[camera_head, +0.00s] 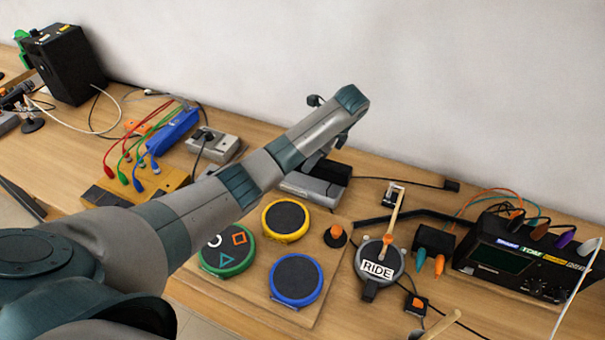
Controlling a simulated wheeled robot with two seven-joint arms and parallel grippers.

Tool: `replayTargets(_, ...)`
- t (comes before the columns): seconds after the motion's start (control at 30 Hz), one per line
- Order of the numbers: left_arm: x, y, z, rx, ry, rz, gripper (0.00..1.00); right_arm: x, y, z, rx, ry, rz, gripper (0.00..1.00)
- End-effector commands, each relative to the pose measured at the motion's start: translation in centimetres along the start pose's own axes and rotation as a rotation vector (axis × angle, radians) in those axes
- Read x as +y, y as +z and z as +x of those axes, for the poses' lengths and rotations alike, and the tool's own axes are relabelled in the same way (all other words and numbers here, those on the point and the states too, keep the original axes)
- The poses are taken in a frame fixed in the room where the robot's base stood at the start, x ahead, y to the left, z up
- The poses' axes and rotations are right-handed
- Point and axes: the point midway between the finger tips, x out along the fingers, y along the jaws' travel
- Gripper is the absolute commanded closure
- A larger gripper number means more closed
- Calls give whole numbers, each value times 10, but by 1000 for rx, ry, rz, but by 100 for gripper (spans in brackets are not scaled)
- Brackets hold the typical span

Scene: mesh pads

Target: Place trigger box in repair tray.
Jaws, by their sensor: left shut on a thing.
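My left arm reaches from the lower left across the table. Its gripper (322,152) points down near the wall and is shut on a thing. The wrist hides most of the fingers and what they hold. Right below it is a grey and black box-like thing (312,187); I cannot tell whether it is the trigger box, the repair tray, or one in the other. Whether the gripper touches it is unclear. My right gripper is not in view.
A wooden board holds yellow (285,220), blue (296,280) and green (227,255) round pads. A RIDE pad (379,267) and a black module (520,258) with cables stand to the right. A blue box (173,131) and grey pedal (213,147) lie left.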

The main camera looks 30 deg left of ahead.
Motion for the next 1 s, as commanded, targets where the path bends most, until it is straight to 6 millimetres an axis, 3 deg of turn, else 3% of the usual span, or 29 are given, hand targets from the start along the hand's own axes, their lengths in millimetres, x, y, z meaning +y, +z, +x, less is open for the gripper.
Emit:
replayTargets(0.1,0,16,12,-1,1,-2,95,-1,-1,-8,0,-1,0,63)
replayTargets(0.3,0,24,26,0,-1,-1,95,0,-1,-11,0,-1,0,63)
replayTargets(0.67,0,23,29,1,-1,-1,95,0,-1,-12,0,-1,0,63)
replayTargets(1.0,0,10,60,0,1,0,95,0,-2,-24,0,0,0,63)
